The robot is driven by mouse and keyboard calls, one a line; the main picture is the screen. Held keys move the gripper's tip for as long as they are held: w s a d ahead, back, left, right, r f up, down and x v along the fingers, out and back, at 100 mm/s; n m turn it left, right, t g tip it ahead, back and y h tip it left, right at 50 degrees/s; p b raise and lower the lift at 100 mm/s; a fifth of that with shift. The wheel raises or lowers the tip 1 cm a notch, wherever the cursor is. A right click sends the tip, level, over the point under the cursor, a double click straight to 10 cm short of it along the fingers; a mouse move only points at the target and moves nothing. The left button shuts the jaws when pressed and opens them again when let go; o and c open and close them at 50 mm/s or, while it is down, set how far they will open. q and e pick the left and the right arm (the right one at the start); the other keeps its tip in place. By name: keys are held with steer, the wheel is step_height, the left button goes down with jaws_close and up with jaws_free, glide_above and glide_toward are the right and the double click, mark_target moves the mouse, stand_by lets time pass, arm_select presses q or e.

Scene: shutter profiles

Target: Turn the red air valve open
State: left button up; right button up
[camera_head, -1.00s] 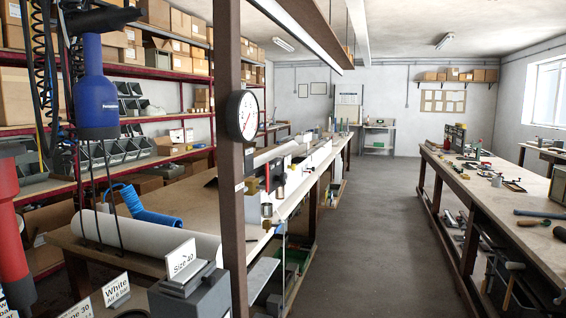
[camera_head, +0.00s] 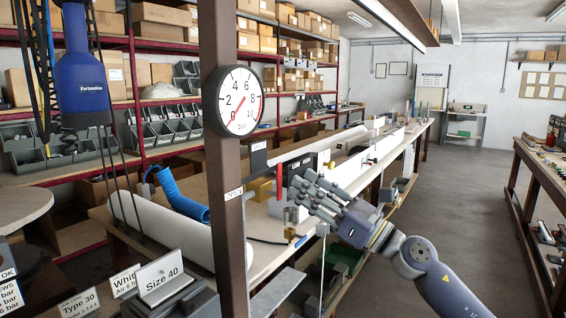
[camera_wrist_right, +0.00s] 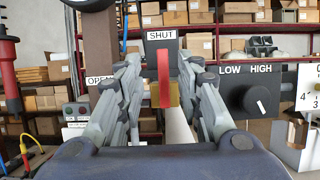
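The red air valve handle (camera_wrist_right: 164,78) stands upright below a SHUT sign (camera_wrist_right: 161,37) in the right wrist view, in front of a yellow part (camera_wrist_right: 174,92). An OPEN sign (camera_wrist_right: 99,80) is to its left. In the head view the red handle (camera_head: 279,182) shows just left of my right gripper (camera_head: 303,184). In the wrist view the right gripper (camera_wrist_right: 160,68) has its fingers apart, with the handle showing between them. I cannot tell whether they touch it. My left gripper is in neither current view.
A black LOW/HIGH knob (camera_wrist_right: 256,100) sits close to the right finger. A brown post (camera_head: 224,175) with a pressure gauge (camera_head: 240,101) stands left of the valve. A white roll (camera_head: 165,228) lies on the bench. The aisle floor (camera_head: 455,195) is clear.

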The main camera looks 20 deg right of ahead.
mark_target(280, 169)
steer(key=p+x, duration=0.1)
steer(key=x, duration=0.1)
steer(key=p+x, duration=0.1)
steer(key=x, duration=0.2)
steer(key=shift+w+d+r, duration=0.1)
steer(key=shift+w+r, duration=0.05)
steer(key=shift+r, duration=0.15)
steer(key=p+x, duration=0.1)
steer(key=x, duration=0.1)
steer(key=shift+w+a, duration=0.25)
steer(key=shift+w, duration=0.1)
steer(key=shift+w+a, duration=0.1)
arm_select(q)
steer(key=r, duration=0.3)
steer(key=shift+w+d+r, duration=0.25)
steer(key=shift+r, duration=0.15)
arm_select(e)
jaws_close()
